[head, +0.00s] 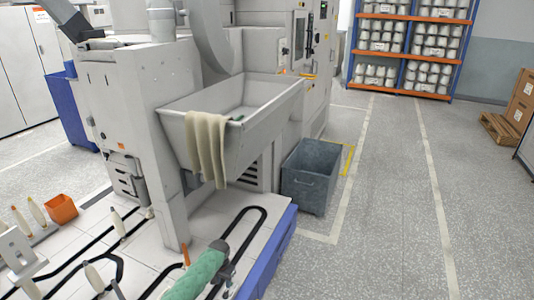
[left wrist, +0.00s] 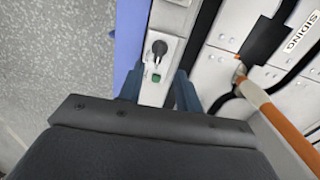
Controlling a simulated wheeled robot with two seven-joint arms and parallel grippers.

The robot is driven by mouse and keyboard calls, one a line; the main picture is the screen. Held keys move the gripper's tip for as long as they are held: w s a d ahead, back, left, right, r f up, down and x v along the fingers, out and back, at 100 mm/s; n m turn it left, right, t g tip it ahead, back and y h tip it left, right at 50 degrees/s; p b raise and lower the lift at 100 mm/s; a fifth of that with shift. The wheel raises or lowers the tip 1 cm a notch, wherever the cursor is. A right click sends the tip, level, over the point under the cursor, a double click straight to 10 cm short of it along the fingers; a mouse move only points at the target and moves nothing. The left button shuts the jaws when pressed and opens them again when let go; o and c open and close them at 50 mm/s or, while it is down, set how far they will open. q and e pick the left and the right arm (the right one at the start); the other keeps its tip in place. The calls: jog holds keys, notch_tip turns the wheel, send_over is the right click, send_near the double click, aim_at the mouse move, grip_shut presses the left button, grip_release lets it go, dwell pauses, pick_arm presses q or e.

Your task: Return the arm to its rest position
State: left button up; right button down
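My left arm, with a green sleeve (head: 197,274), reaches in low at the bottom of the head view. Its dark left gripper (head: 222,282) is over the right part of the white table, near the blue edge. In the left wrist view, the two blue-grey fingers of the left gripper (left wrist: 158,92) stand apart with nothing held between them. Beyond them is a white panel (left wrist: 152,95) with a black knob and a green button. An orange and tan rod (left wrist: 268,108) is to the right of the fingers, apart from them. My right gripper is not in view.
The white table (head: 205,222) has black track lines and several upright bobbins (head: 117,222). An orange box (head: 62,208) is at left. A grey machine trough (head: 260,118) with a draped cloth (head: 208,145) stands behind.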

pick_arm(q)
jog(key=w+d+r+m+t, duration=0.15)
jog(key=d+r, duration=0.25)
jog(key=r, duration=0.7)
jog(key=w+d+r+n+t, duration=0.1)
jog(key=w+d+r+t, duration=0.15)
jog(key=r, duration=0.75)
jog(key=s+d+r+t, duration=0.2)
jog(key=s+d+r, duration=0.3)
jog(key=s+r, duration=0.5)
jog(key=s+a+r+n+h+p, duration=0.1)
jog(key=s+h+p, duration=0.1)
jog(key=s, duration=2.6)
jog(key=s+f+g, duration=0.1)
jog(key=s+f, duration=0.3)
jog(key=s, duration=0.4)
jog(key=s+f+g, duration=0.2)
jog(key=s+f, duration=0.2)
jog(key=s, duration=0.4)
jog(key=shift+s+a+f+n+g, duration=0.15)
jog(key=shift+f+n+g, duration=0.15)
jog(key=shift+n, duration=0.15)
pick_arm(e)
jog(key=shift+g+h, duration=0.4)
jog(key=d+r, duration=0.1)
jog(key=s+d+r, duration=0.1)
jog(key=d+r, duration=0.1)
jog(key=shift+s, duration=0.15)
